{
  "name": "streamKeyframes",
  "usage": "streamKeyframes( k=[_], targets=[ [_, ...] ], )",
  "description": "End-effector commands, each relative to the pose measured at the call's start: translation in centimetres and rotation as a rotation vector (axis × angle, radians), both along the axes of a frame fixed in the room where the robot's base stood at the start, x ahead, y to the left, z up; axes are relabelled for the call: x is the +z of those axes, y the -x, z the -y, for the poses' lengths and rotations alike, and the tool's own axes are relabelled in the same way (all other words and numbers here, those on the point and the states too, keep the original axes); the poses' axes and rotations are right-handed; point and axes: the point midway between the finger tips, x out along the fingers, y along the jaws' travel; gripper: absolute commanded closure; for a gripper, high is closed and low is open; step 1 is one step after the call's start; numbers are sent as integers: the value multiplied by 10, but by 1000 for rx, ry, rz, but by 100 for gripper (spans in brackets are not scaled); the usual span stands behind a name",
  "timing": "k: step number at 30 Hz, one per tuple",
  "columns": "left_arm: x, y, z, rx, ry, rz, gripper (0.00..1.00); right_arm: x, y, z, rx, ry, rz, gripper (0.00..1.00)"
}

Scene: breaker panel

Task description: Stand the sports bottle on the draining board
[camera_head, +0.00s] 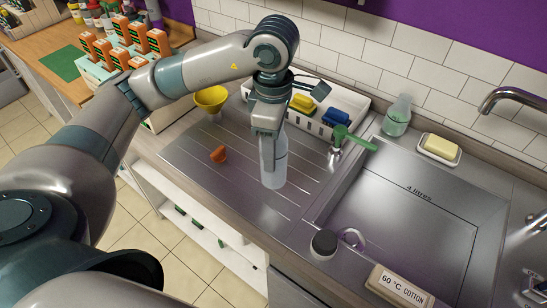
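A pale, translucent sports bottle (275,175) is upright over the ribbed metal draining board (225,190), its base at or very near the surface. My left gripper (268,145) comes down from above with its fingers at the bottle's upper part and looks shut on it. The fingers and wrist hide the bottle's top. I cannot tell whether the base fully rests on the board. My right gripper is not in view.
A yellow funnel (211,98) and a white rack (345,101) stand behind. A black cap-like item (323,243) is in front, near the sink basin (400,220). A green-handled item (355,138) lies right.

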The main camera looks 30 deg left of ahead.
Motion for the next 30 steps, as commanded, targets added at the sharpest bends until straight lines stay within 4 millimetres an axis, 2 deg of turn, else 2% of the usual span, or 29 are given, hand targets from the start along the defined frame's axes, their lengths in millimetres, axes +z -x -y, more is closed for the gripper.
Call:
streamKeyframes(
  k=[15, 28, 29, 30],
  targets=[
    [-38, 0, 0, 0, 0, -1, 87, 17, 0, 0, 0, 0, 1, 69],
    [-43, 0, 0, 0, 0, 1, 87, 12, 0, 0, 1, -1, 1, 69],
    [-43, 0, 0, 0, 0, 0, 50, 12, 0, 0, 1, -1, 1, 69],
    [-42, 0, 0, 0, 0, 0, 41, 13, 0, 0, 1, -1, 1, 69]
  ],
)
